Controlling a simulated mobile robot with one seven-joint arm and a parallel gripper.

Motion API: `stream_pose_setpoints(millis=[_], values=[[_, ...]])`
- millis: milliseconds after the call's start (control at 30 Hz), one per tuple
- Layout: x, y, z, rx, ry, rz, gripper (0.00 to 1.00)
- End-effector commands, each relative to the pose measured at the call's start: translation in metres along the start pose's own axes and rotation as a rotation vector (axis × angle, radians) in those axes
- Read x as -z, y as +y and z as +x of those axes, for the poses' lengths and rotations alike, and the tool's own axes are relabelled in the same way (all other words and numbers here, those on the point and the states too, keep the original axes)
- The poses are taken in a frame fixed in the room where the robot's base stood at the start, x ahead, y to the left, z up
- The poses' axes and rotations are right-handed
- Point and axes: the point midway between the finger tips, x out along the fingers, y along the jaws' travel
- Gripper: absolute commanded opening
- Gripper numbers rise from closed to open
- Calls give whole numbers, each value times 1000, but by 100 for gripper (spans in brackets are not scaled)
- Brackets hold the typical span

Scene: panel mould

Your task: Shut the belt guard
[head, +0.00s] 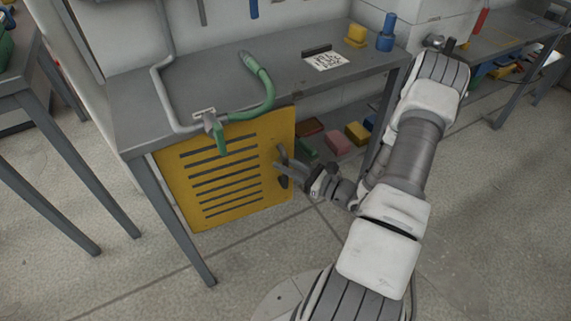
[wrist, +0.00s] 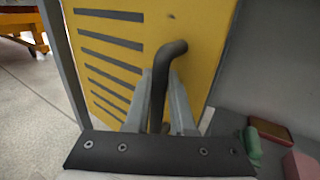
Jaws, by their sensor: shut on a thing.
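The belt guard (head: 210,185) is a yellow slotted panel under the workbench, at the left in the head view. It also fills much of the upper wrist view (wrist: 205,55), with its dark slots to the left. A dark bar handle (wrist: 166,62) stands on the guard near its right edge. My gripper (wrist: 160,100) is shut on this handle, one finger on each side of it. In the head view my gripper (head: 281,172) reaches the handle from the right. The guard's right edge stands beside an open shelf space. I cannot tell how far the guard is swung.
The grey workbench (head: 200,84) carries a green-handled tool (head: 262,82), a white card (head: 325,61) and a blue bottle (head: 387,32). Red, pink and yellow blocks (head: 357,132) lie on the shelf under it. A bench leg (head: 176,222) stands left of the guard.

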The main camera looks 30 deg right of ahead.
Motion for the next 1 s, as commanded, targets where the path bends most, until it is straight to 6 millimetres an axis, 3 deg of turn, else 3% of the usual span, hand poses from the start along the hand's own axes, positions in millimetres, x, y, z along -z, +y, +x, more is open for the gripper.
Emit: stream_pose_setpoints(millis=[300,567,600,667,1000], values=[[0,-22,27,0,0,-2,0],[0,-26,30,4,-1,-3,0],[-1,-26,30,4,-1,-3,26],[-1,-26,30,4,-1,-3,34],[-1,-26,18,5,0,-2,34]])
